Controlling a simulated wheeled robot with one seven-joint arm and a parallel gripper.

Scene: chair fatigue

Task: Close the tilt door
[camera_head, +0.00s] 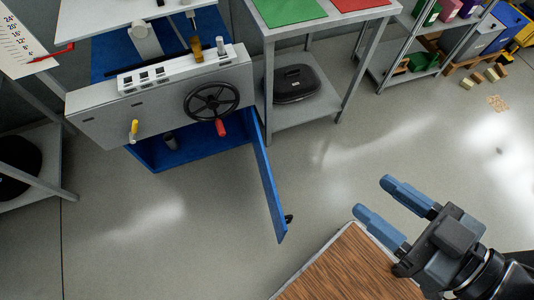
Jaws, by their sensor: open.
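The blue door (268,188) stands swung open from the low blue cabinet (190,150). It is hinged at the cabinet's right side and reaches toward me, with a small dark knob (289,218) near its free end. My gripper (372,198) is open and empty at the lower right. Its two blue-grey fingers point up and left, apart from the door and to the right of its knob. A dark cylinder (170,141) shows inside the cabinet.
A grey panel with a black handwheel (211,101), red handle (221,128) and yellow lever (134,128) sits above the cabinet. A wood-topped surface (350,272) lies below my gripper. A grey table (330,60) stands behind. Floor left of the door is clear.

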